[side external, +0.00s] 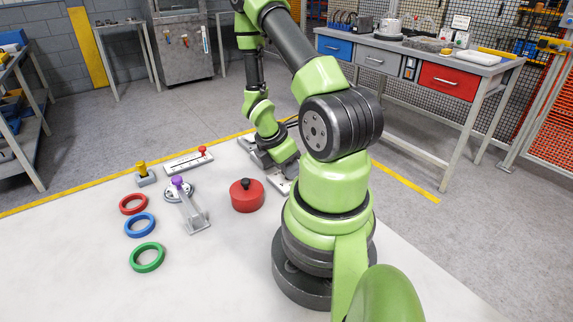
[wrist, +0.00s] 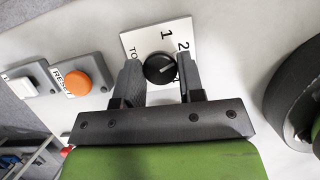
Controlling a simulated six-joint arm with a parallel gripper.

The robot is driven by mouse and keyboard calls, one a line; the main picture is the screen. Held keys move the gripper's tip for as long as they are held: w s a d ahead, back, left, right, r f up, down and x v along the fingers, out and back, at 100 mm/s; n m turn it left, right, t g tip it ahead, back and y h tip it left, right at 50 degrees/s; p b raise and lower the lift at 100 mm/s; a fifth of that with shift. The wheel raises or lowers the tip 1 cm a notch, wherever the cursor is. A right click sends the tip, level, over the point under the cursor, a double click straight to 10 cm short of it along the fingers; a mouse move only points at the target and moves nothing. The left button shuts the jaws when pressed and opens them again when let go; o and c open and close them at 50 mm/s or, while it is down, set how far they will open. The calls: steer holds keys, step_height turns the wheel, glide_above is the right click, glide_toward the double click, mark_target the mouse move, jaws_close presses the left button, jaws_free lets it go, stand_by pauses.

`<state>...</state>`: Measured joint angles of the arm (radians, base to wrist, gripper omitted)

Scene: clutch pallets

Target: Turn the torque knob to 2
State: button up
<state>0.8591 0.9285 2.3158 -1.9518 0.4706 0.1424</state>
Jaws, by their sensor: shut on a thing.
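The torque knob (wrist: 159,69) is a round black knob with a white pointer mark, on a white plate (wrist: 134,41) printed with 1, 2 and a partly covered word starting "TO". The pointer aims to the right and slightly up in the wrist view, toward the side where the 2 (wrist: 182,46) is printed. My gripper (wrist: 158,74) has one finger on each side of the knob and is shut on it. In the side external view my gripper (side external: 272,168) is down at the panels, and the knob is hidden behind my arm.
An orange RESET button (wrist: 78,82) and a white switch (wrist: 30,77) sit left of the plate. A red lidded pot (side external: 247,197) stands close to my gripper. A purple-knobbed lever (side external: 190,208), a red-knobbed slider (side external: 189,160) and coloured rings (side external: 147,257) lie further left.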

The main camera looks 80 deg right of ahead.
steer(key=shift+n, duration=0.3)
steer(key=o, duration=0.9)
steer(key=shift+r, duration=0.1)
steer(key=v, duration=0.9)
steer(key=shift+a+r, duration=0.15)
steer(key=shift+r, duration=0.2)
steer(key=shift+w, duration=0.1)
